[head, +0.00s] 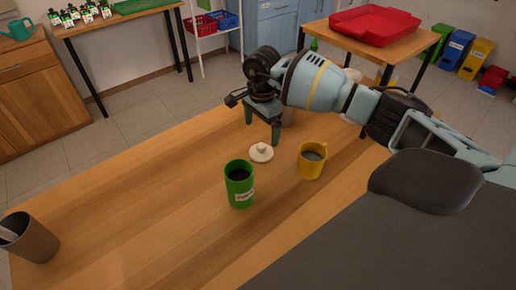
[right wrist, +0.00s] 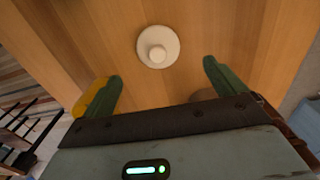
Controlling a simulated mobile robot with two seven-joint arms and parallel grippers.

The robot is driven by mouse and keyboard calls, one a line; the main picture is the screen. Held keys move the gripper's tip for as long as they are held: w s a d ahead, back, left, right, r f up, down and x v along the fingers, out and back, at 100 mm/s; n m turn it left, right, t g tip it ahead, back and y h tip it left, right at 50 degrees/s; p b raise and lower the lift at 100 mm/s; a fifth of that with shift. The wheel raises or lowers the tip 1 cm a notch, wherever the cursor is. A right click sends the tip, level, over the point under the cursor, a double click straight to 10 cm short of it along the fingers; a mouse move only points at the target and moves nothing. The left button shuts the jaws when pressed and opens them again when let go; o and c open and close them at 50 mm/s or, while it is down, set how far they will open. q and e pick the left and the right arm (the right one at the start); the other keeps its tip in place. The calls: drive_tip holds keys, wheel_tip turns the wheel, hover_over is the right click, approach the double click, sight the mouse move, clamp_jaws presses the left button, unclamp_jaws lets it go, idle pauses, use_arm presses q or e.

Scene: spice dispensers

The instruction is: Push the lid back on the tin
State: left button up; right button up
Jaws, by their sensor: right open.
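The green tin (head: 239,185) stands upright and open on the wooden table, with dark contents and a pale label. The round cream lid (head: 261,153) with a knob lies on the table just behind the tin. The lid also shows in the right wrist view (right wrist: 158,46), ahead of the fingers. My right gripper (head: 262,130) is above the table behind the lid, fingers pointing down. In the right wrist view its two green fingers (right wrist: 162,80) are spread apart with nothing between them. My left gripper is not in view.
A yellow mug (head: 312,160) stands right of the tin, close to my right arm. A brown cup (head: 30,238) with something in it stands at the table's left edge. The table (head: 150,190) is clear between them. A red tray (head: 375,24) sits on another table behind.

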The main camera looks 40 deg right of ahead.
sight(261, 145)
drive_tip(key=shift+s, duration=0.15)
drive_tip(key=shift+f, duration=1.3)
drive_tip(key=shift+a+f, duration=0.1)
drive_tip(key=shift+f, duration=2.5)
drive_tip(key=c, duration=1.2)
drive_tip(key=shift+r, duration=0.1)
